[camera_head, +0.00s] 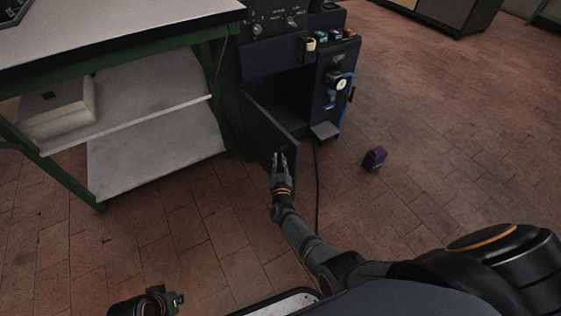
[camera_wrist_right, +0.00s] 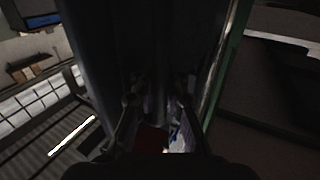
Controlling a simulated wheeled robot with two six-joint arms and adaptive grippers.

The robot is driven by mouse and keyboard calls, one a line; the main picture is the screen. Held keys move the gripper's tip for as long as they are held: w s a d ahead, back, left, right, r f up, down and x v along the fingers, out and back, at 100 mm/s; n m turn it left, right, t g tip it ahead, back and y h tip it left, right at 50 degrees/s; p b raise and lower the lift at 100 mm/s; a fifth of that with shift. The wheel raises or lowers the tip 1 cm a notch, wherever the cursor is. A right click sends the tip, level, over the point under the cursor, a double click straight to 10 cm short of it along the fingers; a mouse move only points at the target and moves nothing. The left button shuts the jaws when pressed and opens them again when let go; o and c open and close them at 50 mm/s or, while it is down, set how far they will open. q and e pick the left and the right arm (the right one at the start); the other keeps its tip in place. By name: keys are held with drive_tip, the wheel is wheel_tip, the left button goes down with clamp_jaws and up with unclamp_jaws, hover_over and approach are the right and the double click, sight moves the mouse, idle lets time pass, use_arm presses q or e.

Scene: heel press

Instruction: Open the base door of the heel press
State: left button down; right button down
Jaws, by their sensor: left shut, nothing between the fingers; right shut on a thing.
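The heel press (camera_head: 290,55) is a dark cabinet with knobs and coloured buttons. Its base door (camera_head: 262,125) is a dark panel standing swung out at the left of a black opening (camera_head: 285,100). My right gripper (camera_head: 281,157) is at the door's lower outer part and is shut on the door; the exact grip point is too dark to tell. In the right wrist view, its fingers (camera_wrist_right: 158,95) lie against a dark panel that fills the middle. My left gripper (camera_head: 178,298) is shut and empty at the bottom left, far from the press.
A green-framed workbench (camera_head: 120,65) with shelves and a white box (camera_head: 58,105) stands left of the press, close to the door. A small purple object (camera_head: 374,158) lies on the floor to the right. A cable (camera_head: 317,185) runs along the floor.

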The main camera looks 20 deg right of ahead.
drive_tip(key=shift+s+f, duration=0.25)
drive_tip(key=shift+f, duration=0.15)
drive_tip(key=c, duration=1.7)
unclamp_jaws()
drive_tip(key=o, duration=0.3)
drive_tip(key=shift+r, duration=0.25)
drive_tip(key=shift+o, duration=0.2)
drive_tip(key=shift+w, duration=0.1)
drive_tip(key=shift+r, duration=0.1)
